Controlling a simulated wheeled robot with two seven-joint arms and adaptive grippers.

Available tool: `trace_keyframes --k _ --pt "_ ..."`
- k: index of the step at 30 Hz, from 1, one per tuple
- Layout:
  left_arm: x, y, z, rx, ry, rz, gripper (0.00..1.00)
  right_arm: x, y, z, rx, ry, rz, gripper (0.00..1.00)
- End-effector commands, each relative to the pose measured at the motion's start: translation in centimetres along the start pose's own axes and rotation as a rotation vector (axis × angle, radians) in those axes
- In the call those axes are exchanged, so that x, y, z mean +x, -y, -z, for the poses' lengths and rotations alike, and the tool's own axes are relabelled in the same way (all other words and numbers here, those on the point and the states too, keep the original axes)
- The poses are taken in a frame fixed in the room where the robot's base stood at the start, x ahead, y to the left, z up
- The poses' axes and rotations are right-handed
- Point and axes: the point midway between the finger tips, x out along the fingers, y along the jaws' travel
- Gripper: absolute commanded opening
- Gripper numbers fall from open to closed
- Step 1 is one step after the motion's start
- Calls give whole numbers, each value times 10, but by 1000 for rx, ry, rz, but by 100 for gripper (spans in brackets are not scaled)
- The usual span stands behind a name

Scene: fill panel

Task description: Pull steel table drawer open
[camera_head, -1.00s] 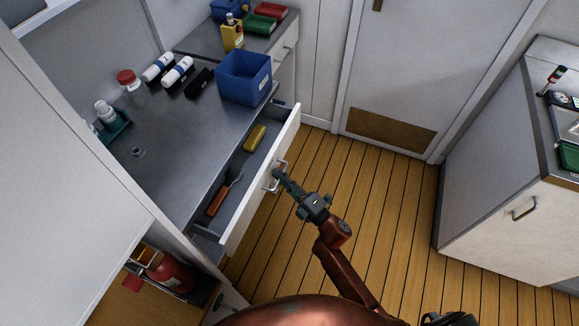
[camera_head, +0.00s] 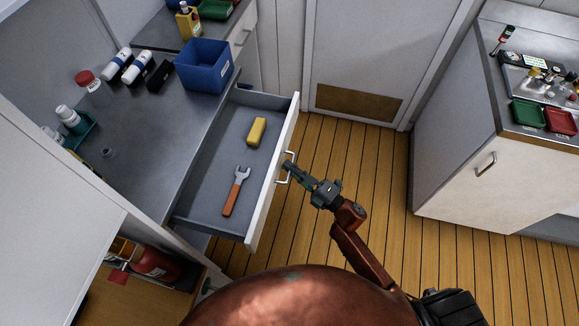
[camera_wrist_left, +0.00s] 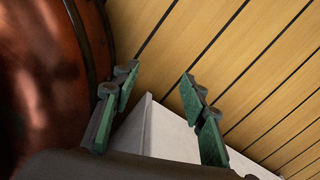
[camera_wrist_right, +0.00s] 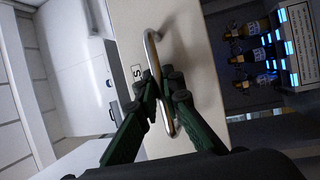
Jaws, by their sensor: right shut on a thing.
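The steel table (camera_head: 128,152) stands at the left in the head view. Its drawer (camera_head: 206,170) is pulled far out, with a white front (camera_head: 271,180). Inside lie a yellow block-like item (camera_head: 257,131) and an orange-handled wrench (camera_head: 236,190). My right gripper (camera_head: 291,168) is at the drawer's metal handle (camera_head: 283,167). In the right wrist view its fingers (camera_wrist_right: 160,95) are shut on the handle bar (camera_wrist_right: 152,50). My left gripper shows only in the left wrist view (camera_wrist_left: 157,85), its fingers apart with nothing between the tips, above the floor and a white panel edge.
A blue bin (camera_head: 205,66), bottles and a red-capped jar (camera_head: 88,80) stand on the table. A second cabinet (camera_head: 460,150) with trays stands at the right. A red extinguisher (camera_head: 155,262) sits low at the left. Wooden floor (camera_head: 330,140) is free between the cabinets.

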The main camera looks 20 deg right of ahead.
Motion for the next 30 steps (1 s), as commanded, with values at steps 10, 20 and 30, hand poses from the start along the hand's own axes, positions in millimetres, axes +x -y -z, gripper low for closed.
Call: trace_keyframes --k 10,20,30 --pt "0 -1 0 0 0 -1 40 -1 3 3 2 -5 4 17" --pt "0 -1 0 -1 0 -1 40 0 1 1 0 -1 2 26" --pt "0 1 -1 -1 1 1 40 -35 2 1 1 1 5 26"
